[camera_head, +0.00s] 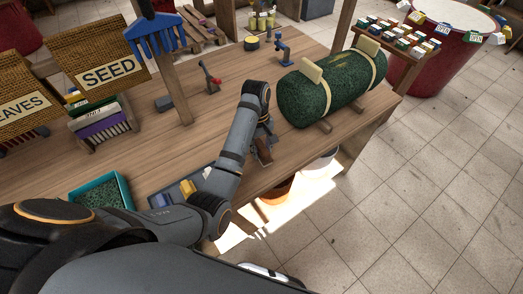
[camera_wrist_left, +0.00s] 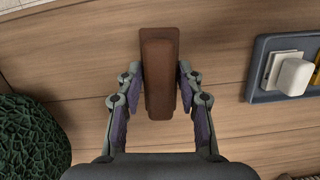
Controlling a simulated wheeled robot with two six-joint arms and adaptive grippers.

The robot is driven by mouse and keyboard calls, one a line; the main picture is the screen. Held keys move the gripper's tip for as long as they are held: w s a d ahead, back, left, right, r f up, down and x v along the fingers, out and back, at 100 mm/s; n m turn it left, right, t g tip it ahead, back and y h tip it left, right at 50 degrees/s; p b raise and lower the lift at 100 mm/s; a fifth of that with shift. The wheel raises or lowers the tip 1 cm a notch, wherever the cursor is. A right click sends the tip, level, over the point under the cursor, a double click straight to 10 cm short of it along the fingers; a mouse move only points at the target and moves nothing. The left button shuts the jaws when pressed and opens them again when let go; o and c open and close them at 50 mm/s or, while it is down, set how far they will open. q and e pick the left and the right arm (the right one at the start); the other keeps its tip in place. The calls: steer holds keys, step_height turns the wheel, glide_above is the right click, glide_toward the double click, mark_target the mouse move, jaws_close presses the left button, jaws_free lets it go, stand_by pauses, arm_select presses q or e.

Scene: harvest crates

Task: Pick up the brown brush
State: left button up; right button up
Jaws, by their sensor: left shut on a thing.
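The brown brush (camera_wrist_left: 160,75) is a long block, upright in the left wrist view, between the two fingers of my left gripper (camera_wrist_left: 160,82). The fingertips press on its two long sides near the middle. In the head view my left gripper (camera_head: 264,138) is over the wooden table near its front edge, and the brush (camera_head: 263,152) shows just below it, partly hidden by the fingers. I cannot tell whether the brush is clear of the tabletop. My right gripper is in neither view.
A green bundle (camera_head: 320,98) lies on wooden supports right of the gripper. A grey tray (camera_head: 168,196) with small items and a teal box (camera_head: 126,186) stand left. A red-handled tool (camera_head: 211,80) and wooden post (camera_head: 173,92) stand behind. Bare tabletop (camera_head: 212,125) lies between.

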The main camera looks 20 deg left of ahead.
arm_select(q)
steer(key=w+a+r+p, duration=0.1)
steer(key=a+r+p, duration=0.6)
steer(key=a+r, duration=0.3)
steer(key=shift+w+a+r, duration=0.35)
steer(key=shift+w+a, duration=0.05)
steer(key=shift+a, duration=1.6)
